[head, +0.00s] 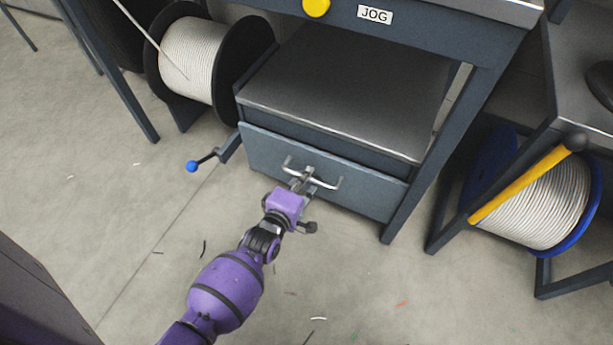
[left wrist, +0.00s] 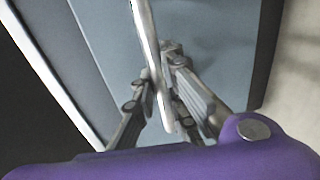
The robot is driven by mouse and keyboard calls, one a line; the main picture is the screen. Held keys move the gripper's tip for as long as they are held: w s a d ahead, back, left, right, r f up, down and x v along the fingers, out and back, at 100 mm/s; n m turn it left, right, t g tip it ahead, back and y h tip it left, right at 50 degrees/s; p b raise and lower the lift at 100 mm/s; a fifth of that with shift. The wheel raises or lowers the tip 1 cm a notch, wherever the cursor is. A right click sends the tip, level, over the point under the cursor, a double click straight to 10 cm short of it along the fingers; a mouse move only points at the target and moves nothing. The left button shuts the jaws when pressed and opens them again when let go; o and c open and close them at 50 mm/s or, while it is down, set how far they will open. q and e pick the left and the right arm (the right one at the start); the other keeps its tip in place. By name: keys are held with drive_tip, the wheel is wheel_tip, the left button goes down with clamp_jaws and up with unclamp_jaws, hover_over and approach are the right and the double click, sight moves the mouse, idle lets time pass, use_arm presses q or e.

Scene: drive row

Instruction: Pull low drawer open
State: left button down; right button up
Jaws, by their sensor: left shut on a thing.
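The low drawer (head: 360,187) is a blue-grey front under a grey metal shelf, in the middle of the head view. It carries a curved silver handle (head: 327,183), which also shows as a bright bar in the left wrist view (left wrist: 147,45). My right gripper is not in view.
A crank with a blue knob (head: 192,166) sticks out left of the drawer. A black-flanged cable spool (head: 188,60) stands at the upper left. A blue-flanged spool (head: 545,205) and a yellow bar (head: 525,184) are at the right. The floor (head: 350,285) before the drawer holds only small scraps.

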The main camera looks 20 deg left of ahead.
use_arm(q)
drive_tip(key=f+p+v, duration=0.3)
drive_tip(key=v, duration=1.2)
drive_tip(key=s+f+p+v, duration=0.1)
drive_tip(key=f+p+v, duration=0.2)
drive_tip(key=v, duration=1.3)
drive_tip(key=shift+s+f+p, duration=0.2)
drive_tip(key=shift+p, duration=0.4)
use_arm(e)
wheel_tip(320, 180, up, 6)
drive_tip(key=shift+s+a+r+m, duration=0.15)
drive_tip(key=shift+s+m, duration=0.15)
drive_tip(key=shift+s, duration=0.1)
use_arm(q)
drive_tip(key=c, duration=1.8)
unclamp_jaws()
drive_tip(key=shift+o, duration=0.2)
drive_tip(key=v, duration=0.7)
drive_tip(key=shift+s, duration=0.2)
